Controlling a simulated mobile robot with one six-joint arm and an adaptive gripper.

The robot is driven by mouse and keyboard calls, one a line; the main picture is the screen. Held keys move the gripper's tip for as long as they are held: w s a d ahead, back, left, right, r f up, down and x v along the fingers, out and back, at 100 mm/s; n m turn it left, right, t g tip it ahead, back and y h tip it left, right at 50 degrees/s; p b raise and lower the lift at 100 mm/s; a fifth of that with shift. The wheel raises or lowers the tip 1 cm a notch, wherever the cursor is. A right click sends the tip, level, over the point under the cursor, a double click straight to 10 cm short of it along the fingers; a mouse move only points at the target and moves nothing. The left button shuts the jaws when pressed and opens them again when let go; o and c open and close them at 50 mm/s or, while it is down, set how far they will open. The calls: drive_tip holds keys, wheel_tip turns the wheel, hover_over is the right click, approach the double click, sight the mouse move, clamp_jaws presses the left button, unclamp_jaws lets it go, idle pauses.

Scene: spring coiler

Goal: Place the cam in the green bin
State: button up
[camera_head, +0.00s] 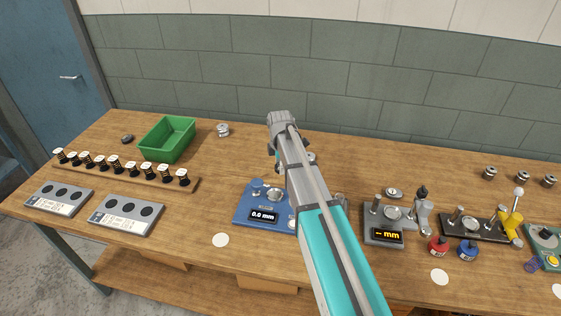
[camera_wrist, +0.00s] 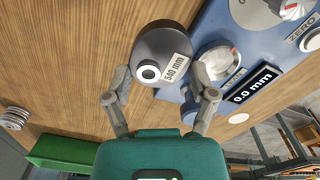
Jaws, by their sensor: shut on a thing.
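The cam (camera_wrist: 160,42) is a dark grey rounded piece with a white-ringed hole and a "mm" label, seen in the wrist view. My gripper (camera_wrist: 160,74) is shut on it, one finger at each side. In the head view my arm mostly hides the gripper and cam, beside the blue gauge (camera_head: 246,216). The gauge reads 0.0 mm, and its display (camera_wrist: 254,84) shows close to the cam in the wrist view. The green bin (camera_head: 168,138) stands to the left on the bench; its edge (camera_wrist: 65,150) shows low in the wrist view. Its inside looks empty.
A wooden rack (camera_head: 120,174) of several black-and-white pieces lies in front of the bin. A small dark piece (camera_head: 127,138) and a metal part (camera_head: 223,129) flank the bin. Grey trays (camera_head: 125,215) lie at front left. Gauges and fixtures (camera_head: 384,235) fill the right.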

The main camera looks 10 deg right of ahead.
drive_tip(key=s+r+p, duration=0.2)
drive_tip(key=shift+a+r, duration=0.35)
drive_tip(key=shift+r, duration=0.05)
drive_tip(key=s+a+r+p, duration=0.3)
drive_tip(key=s, duration=0.5)
drive_tip(key=shift+a, duration=0.15)
drive_tip(key=shift+s, duration=0.1)
